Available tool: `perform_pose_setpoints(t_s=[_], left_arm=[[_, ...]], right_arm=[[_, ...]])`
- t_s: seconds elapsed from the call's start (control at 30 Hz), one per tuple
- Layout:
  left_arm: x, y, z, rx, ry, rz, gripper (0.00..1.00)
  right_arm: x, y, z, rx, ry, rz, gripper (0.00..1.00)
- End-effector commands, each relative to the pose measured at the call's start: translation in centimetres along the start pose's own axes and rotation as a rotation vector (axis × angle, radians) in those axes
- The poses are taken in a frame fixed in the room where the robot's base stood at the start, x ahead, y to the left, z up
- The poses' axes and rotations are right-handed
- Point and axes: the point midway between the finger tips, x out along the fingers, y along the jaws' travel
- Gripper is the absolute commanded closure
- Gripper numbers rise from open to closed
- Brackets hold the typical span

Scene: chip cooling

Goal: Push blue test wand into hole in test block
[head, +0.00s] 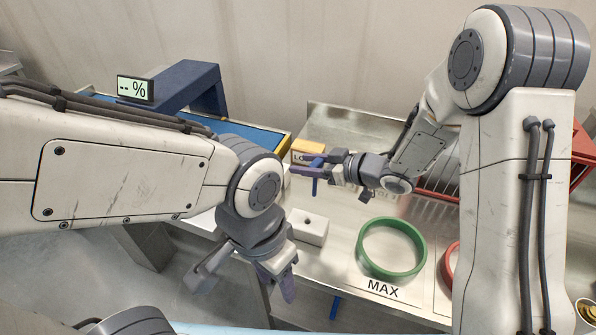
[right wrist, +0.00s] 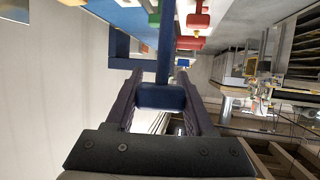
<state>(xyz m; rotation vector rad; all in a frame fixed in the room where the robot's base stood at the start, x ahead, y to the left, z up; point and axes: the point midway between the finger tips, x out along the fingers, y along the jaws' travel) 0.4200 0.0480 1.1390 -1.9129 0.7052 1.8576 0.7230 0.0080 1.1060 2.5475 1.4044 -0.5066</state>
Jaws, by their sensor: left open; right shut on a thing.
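The blue test wand (head: 315,187) is held by my right gripper (head: 317,168), which is shut on it. The wand hangs roughly upright in the head view, and its blue handle (right wrist: 162,97) shows between the two fingers in the right wrist view. The white test block (head: 308,228) sits on the metal table with a dark hole in its top. The wand's lower end appears above and behind the block, apart from it. My left gripper (head: 240,284) is open and empty, low and left of the block, in front of the table's near edge.
A yellow block (head: 308,147) stands behind the right gripper.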

Motion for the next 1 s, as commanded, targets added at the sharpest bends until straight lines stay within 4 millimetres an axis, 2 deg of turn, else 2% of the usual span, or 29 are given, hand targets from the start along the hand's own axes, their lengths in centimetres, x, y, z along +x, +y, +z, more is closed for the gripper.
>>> perform_pose_setpoints(t_s=[0.1, 0.3, 0.63, 0.83, 1.0], left_arm=[[-0.2, 0.0, 0.0, 0.0, 0.0, 0.0, 0.5], [-0.2, 0.0, 0.0, 0.0, 0.0, 0.0, 0.5], [-0.3, 0.0, 0.0, 0.0, 0.0, 0.0, 0.5], [-0.9, 0.1, -0.1, 0.0, 0.0, 0.0, 0.5], [0.4, 0.0, 0.0, 0.0, 0.0, 0.0, 0.5]], right_arm=[[0.3, -2.1, 0.1, -0.053, 0.0, -0.132, 0.98], [0.2, -3.5, 0.4, -0.093, 0.0, -0.228, 0.98], [0.1, -3.6, 0.4, -0.095, 0.0, -0.231, 0.98], [-0.2, -3.5, 0.4, -0.096, -0.003, -0.23, 0.98], [0.5, -3.5, 1.9, -0.095, -0.003, -0.23, 0.98]])
